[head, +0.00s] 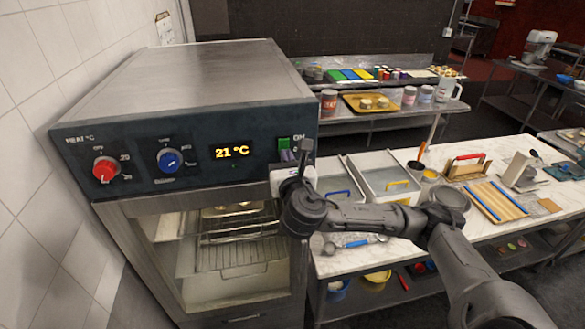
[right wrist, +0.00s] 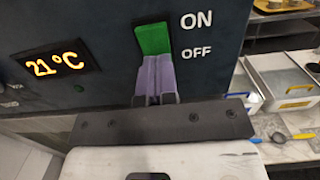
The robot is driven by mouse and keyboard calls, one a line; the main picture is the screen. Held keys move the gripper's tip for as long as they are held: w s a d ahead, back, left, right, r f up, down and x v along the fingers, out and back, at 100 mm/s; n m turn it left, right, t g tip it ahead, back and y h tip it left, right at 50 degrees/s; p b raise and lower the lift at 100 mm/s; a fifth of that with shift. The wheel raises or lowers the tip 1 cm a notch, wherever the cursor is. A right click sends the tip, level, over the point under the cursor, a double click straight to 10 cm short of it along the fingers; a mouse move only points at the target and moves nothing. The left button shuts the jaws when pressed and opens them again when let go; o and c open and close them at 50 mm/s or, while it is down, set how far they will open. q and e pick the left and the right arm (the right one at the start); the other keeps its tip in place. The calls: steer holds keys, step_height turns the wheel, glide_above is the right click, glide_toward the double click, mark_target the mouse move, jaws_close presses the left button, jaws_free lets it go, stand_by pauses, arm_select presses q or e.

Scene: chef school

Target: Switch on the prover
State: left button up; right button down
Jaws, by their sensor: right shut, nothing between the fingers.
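The prover (head: 190,90) is a steel cabinet with a dark control panel at the left of the head view. Its display (head: 232,152) reads 21 °C. A green switch (head: 283,142) sits at the panel's right end; it also shows in the right wrist view (right wrist: 153,38), beside the ON and OFF labels. My right gripper (head: 288,156) is shut and empty, its purple-grey fingertips (right wrist: 154,60) at the lower part of the switch, near OFF level. They hide that lower part; I cannot tell whether they touch it. My left gripper is not in view.
A red knob (head: 105,169) and a blue knob (head: 170,160) are on the panel's left half. Wire racks (head: 235,253) show behind the prover's glass door. A marble-topped table with trays (head: 385,173) and tools stands close on the right.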

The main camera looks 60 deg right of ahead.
arm_select(q)
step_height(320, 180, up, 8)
steer(key=p, duration=0.8)
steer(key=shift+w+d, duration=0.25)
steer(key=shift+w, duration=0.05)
arm_select(e)
steer(key=v, duration=1.4)
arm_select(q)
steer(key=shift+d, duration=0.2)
